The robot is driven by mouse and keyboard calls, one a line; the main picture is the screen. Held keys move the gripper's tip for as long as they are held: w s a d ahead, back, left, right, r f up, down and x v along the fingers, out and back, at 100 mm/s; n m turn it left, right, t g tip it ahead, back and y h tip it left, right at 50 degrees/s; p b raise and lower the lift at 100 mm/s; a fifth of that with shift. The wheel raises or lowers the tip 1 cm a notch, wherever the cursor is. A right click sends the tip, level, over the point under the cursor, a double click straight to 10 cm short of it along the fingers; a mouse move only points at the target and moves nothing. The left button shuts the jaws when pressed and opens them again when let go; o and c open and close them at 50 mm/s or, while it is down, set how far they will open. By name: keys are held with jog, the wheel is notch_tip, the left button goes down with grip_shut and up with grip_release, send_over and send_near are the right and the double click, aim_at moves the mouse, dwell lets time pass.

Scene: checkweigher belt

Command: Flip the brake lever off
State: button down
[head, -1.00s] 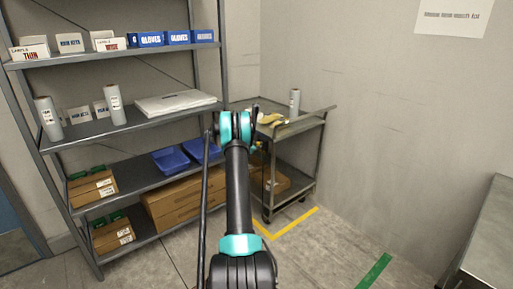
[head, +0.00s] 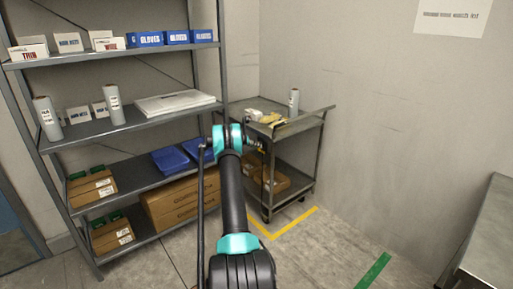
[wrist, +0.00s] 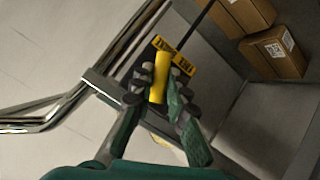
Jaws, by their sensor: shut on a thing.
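The brake lever (wrist: 159,83) is a short yellow handle in the middle of the wrist view. My gripper (wrist: 160,90) is shut on it, with one dark finger on each side. A yellow tag with dark lettering (wrist: 174,55) sits just beyond the lever, near a thin dark rod; I cannot read it fully. In the head view my gripper (head: 257,143) is at the left side of the grey cart (head: 300,127), below its top shelf. The lever is too small there to tell its angle.
A shelving rack (head: 130,128) with boxes and blue bins stands to the left, close to my arm. Cardboard boxes (wrist: 274,52) lie on the cart's lower shelf. The wall is behind the cart. The floor to the right, past the yellow line (head: 290,225), is clear.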

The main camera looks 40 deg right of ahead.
jog(key=shift+n+g, duration=0.5)
dwell(0.4)
jog(key=c, duration=1.5)
grip_release()
jog(key=shift+r, duration=0.1)
jog(key=v, duration=1.2)
jog(key=shift+a, duration=0.15)
